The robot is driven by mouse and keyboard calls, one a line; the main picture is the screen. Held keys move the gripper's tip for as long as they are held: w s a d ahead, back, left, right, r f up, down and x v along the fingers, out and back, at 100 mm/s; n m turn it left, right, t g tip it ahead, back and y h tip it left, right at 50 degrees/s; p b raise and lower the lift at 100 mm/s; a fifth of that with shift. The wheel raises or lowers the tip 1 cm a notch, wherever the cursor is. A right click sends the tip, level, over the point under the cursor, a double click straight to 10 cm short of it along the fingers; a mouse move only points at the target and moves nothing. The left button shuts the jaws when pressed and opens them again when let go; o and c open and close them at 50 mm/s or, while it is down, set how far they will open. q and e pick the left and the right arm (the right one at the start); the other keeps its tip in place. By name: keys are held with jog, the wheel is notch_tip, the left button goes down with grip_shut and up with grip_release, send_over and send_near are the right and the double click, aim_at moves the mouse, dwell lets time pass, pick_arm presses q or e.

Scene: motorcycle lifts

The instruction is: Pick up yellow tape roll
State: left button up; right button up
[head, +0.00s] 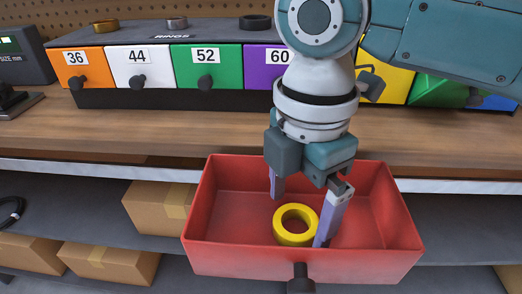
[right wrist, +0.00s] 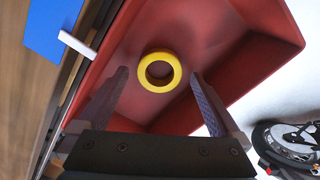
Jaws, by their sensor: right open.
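The yellow tape roll (head: 296,238) lies flat inside the red drawer (head: 240,263), near the middle of its floor. It also shows in the right wrist view (right wrist: 146,80), ahead of the fingers. My right gripper (head: 299,215) reaches down into the drawer with its two fingers spread. In the head view one finger is behind and left of the roll and the other is at its right edge. In the right wrist view the open gripper (right wrist: 157,82) has a finger on either side of the roll, with nothing held. My left gripper is not in view.
The red drawer's walls surround the roll. Above it is a wooden counter (head: 100,125) with a row of numbered coloured drawers and rings on top. Cardboard boxes (head: 160,208) sit on the shelf at left. A motorcycle (right wrist: 291,143) shows at the right of the wrist view.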

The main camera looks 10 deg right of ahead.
jog(key=shift+f, duration=0.8)
jog(key=c, duration=1.3)
